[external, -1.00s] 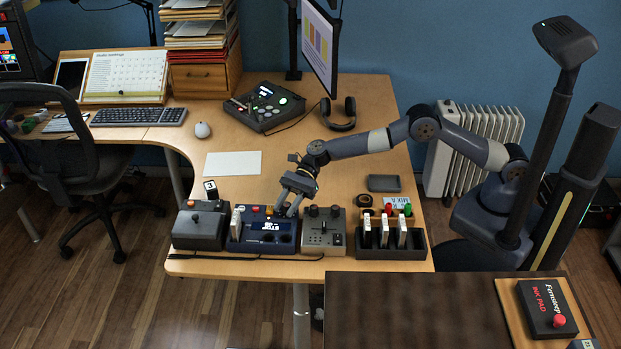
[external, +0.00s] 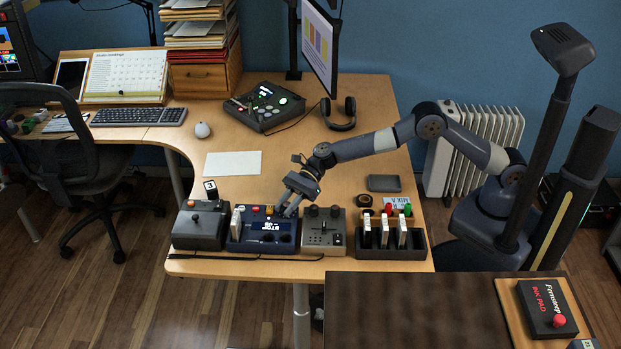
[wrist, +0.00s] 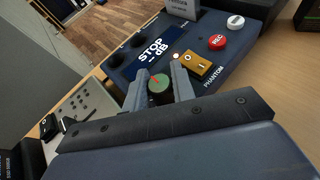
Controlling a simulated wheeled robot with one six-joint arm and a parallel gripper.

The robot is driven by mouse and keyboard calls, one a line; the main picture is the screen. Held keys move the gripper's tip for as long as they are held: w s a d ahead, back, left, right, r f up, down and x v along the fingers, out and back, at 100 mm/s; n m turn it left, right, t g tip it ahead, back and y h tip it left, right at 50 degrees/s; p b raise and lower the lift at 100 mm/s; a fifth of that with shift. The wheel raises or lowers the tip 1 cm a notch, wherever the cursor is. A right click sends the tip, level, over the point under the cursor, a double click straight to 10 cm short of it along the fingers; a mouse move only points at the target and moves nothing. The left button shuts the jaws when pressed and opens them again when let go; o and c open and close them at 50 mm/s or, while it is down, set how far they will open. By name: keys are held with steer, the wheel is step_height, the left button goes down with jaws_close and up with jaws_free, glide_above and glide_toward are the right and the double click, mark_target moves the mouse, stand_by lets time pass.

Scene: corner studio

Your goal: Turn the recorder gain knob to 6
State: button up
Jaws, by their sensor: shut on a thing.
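The recorder (external: 255,246) is the dark blue box near the desk's front edge. In the wrist view its screen (wrist: 153,49) reads "STOP" and "-- dB". My gripper (wrist: 158,80) is shut on a round knob (wrist: 158,90) with a green top and a red pointer line, one finger on each side. The fingers hide part of the knob and its surround, and no scale numbers can be read. In the external view my gripper (external: 285,210) reaches down at the recorder's back right corner, and the knob is hidden there.
A grey box with a slider (external: 323,235) stands close on the right, a dark joystick box (external: 199,231) on the left. The desk behind is mostly clear.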

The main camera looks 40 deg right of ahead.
steer(key=o, duration=0.7)
steer(key=shift+d, duration=0.1)
steer(key=v, duration=1)
steer(key=shift+w+d+r, duration=0.1)
steer(key=shift+d+r, duration=0.1)
steer(key=shift+d, duration=0.05)
steer(key=shift+o, duration=0.4)
